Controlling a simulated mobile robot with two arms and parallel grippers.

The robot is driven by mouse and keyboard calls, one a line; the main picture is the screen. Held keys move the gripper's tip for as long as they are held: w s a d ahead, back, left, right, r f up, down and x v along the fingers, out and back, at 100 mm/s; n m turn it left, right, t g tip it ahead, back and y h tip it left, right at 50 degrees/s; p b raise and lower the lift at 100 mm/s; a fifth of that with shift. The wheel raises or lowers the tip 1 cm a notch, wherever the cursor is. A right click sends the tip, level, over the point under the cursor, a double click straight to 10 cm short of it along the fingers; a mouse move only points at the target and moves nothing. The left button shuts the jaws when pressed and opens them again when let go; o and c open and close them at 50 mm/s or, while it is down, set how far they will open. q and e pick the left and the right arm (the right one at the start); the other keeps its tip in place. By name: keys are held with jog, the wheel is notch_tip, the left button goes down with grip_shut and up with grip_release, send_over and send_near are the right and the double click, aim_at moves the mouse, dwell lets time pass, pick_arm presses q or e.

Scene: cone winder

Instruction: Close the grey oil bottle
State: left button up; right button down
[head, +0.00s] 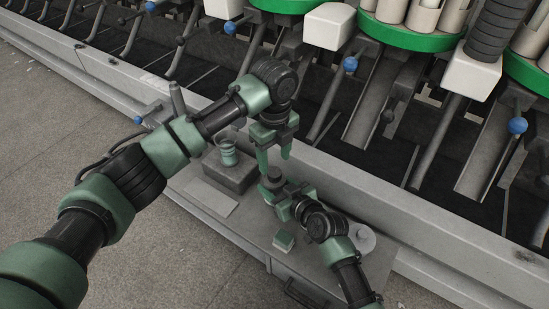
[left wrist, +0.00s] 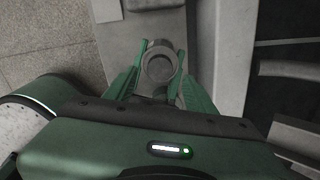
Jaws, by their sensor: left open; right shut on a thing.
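The grey oil bottle (head: 271,179) is dark grey and stands over the cart top, partly hidden by my grippers. My right gripper (head: 284,201) is shut on it from the right side. My left gripper (head: 274,161) points down just above the bottle, with its green fingers apart. In the left wrist view the bottle's round grey top (left wrist: 159,66) shows between the two open fingertips (left wrist: 160,60). A darker disc lies inside its rim; I cannot tell whether this is a cap or an open mouth. No separate cap can be made out.
A grey box (head: 230,176) with a green-banded cup (head: 228,152) stands left of the bottle. A flat pale sheet (head: 210,197), a small green-and-white block (head: 284,241) and a round white item (head: 363,238) lie on the cart (head: 245,222). The winder (head: 400,90) stands close behind.

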aim_at(274, 172)
pick_arm(q)
jog(key=n, duration=0.4)
jog(key=shift+r, duration=0.35)
jog(key=n, duration=0.3)
jog(key=r+n, duration=0.1)
jog(key=n, duration=0.5)
jog(key=r+n, duration=0.1)
jog(key=n, duration=0.7)
jog(key=shift+r, duration=0.35)
jog(key=shift+f, duration=4)
